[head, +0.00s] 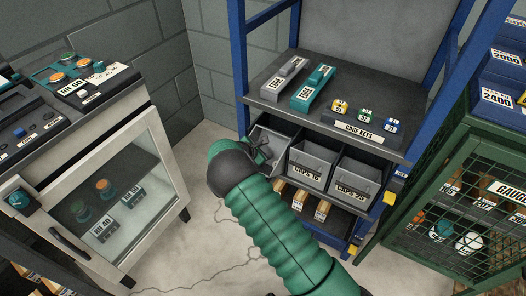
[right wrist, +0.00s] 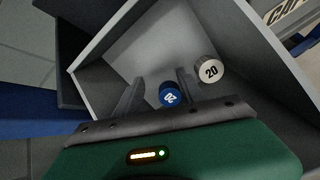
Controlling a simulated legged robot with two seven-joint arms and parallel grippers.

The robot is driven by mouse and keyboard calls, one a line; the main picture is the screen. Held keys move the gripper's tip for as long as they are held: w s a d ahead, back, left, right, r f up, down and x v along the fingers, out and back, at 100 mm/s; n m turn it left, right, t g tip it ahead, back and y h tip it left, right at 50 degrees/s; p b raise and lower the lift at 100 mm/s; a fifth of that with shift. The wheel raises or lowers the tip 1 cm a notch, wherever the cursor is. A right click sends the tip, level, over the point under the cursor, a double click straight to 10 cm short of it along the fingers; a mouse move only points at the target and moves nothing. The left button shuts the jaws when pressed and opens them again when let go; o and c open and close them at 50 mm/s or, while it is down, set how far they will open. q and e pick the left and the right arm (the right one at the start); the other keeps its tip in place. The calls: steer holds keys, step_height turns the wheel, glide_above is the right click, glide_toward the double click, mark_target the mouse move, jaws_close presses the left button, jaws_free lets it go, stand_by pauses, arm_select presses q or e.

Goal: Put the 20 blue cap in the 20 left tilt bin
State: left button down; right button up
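The left tilt bin (head: 286,133) is tipped open in the shelf unit; my right arm hides much of its front. My right gripper (head: 262,148) is at its mouth. In the right wrist view the gripper (right wrist: 156,98) reaches into the grey bin (right wrist: 125,50) with its fingers apart. A blue cap (right wrist: 172,95) marked 20 is between the fingers, close to the right one, over the bin's inside. Whether it touches the finger or the bin floor I cannot tell. A grey cap (right wrist: 209,69) marked 20 is just right of that finger. My left gripper is out of view.
Two more grey bins, the middle one (head: 313,168) and the right one (head: 357,182), sit to the right. Above them a shelf (head: 270,83) holds two long blocks and small key tags. A white glass-door cabinet (head: 175,165) stands left, a green mesh cage (head: 450,200) right.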

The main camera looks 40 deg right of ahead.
steer(key=shift+o, duration=0.7)
